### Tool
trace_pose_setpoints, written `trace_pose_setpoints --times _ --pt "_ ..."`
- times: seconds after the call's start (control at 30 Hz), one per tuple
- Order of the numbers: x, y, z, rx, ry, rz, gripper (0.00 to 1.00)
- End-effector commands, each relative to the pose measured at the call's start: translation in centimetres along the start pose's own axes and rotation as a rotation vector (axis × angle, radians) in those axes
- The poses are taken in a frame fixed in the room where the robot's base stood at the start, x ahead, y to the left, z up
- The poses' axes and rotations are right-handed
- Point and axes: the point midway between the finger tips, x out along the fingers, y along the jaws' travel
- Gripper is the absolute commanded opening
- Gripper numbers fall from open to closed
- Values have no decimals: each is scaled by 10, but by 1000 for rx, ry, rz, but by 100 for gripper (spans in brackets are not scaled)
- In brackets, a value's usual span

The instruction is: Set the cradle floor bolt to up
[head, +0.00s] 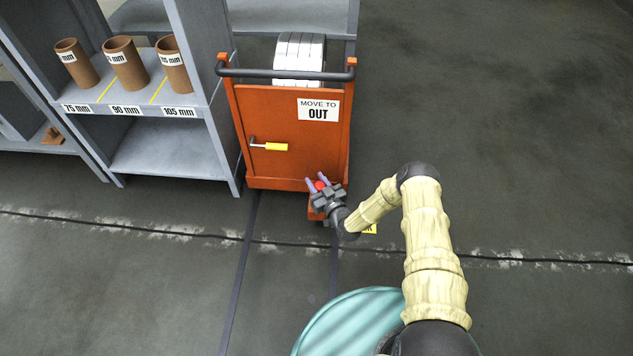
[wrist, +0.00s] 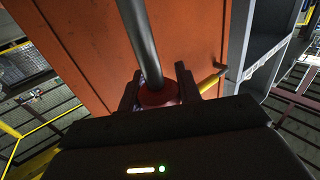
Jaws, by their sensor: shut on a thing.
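The orange cradle (head: 259,105) stands beyond my arm, with a sign reading "MOVE TO OUT" on its front. My gripper (head: 319,184) is at the cradle's lower right corner, shut on the red knob of the floor bolt (head: 320,185). In the wrist view the red knob (wrist: 158,95) sits between the two dark fingers, with a grey rod (wrist: 140,40) running up from it in the picture. The bolt's lower end is hidden behind my gripper, so I cannot tell how far it is raised.
A yellow-handled lever (head: 270,146) sticks out from the cradle's front. A silver coil (head: 299,55) lies on top, behind the dark push bar (head: 285,74). A grey shelf (head: 165,150) with brown tubes stands at the left. The floor at the right is clear.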

Motion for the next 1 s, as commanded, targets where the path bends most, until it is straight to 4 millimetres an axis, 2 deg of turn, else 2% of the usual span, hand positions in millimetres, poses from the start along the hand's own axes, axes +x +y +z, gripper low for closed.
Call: trace_pose_setpoints --times 0.33,0.37,0.43,0.47,0.8,1.0 --pt "0 -2 -4 2 6 -3 0" --pt "0 -2 -4 2 7 -3 38" --pt "0 -1 -4 2 7 -3 52" --pt "0 -1 -4 1 6 -2 55" --pt "-2 0 -3 1 3 -1 55" --pt "-23 0 -5 3 1 -1 55"
